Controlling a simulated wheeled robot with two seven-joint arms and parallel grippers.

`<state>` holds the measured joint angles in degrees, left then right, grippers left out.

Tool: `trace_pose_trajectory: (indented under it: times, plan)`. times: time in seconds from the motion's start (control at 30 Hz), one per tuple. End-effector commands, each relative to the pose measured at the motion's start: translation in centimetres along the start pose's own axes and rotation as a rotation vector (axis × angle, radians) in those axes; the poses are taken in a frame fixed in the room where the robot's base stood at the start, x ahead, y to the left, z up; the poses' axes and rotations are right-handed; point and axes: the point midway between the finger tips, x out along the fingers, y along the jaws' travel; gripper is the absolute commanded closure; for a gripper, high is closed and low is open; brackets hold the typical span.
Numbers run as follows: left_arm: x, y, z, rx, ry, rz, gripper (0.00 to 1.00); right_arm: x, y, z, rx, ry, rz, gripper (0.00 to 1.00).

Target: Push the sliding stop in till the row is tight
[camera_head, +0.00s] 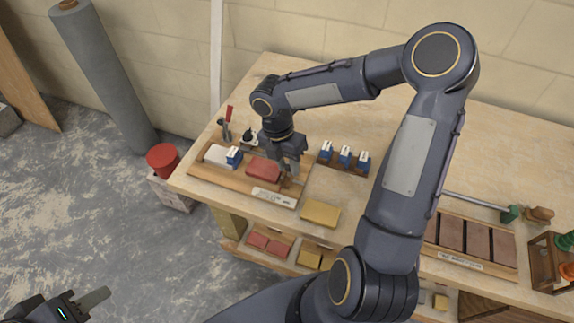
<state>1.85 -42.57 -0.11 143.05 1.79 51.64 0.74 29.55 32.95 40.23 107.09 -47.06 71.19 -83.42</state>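A wooden tray (222,177) on the bench holds a row: a white block (218,154), a small blue-and-white piece (234,157) and a red block (263,169). A paper label (272,197) is on its front edge. My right gripper (290,172) points down at the right end of the red block, inside the tray. It hides that end of the row, so I cannot make out the sliding stop or any gap there. Whether its fingers are apart is unclear. My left gripper (95,300) is low at the left, away from the bench, only partly in view.
Several blue-and-white pieces (345,156) stand behind, right of the tray. A yellow block (320,213) lies in front. A tray of brown blocks (477,241) is further right. My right arm crosses over the bench.

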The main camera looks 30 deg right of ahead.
Motion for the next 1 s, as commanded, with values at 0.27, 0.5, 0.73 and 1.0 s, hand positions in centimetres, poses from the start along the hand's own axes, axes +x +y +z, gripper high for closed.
trace_pose_trajectory:
  times: [0.27, 0.5, 0.73, 1.0]
  plan:
    - [0.0, 0.0, 0.0, 0.000, 0.000, 0.000, 0.64, 1.3, 0.0, 0.0, 0.001, 0.000, 0.001, 0.73]
    - [0.0, 0.0, 0.0, 0.000, 0.000, 0.000, 0.64, 1.2, 0.0, 0.0, 0.002, 0.000, 0.001, 0.85]
    - [0.0, 0.0, 0.0, 0.000, 0.000, 0.000, 0.64, 1.1, 0.6, -0.1, -0.001, 0.001, 0.003, 0.97]
    - [0.2, -0.1, 0.1, 0.000, 0.000, 0.000, 0.64, 0.3, 4.6, -1.0, -0.001, 0.000, 0.003, 0.97]
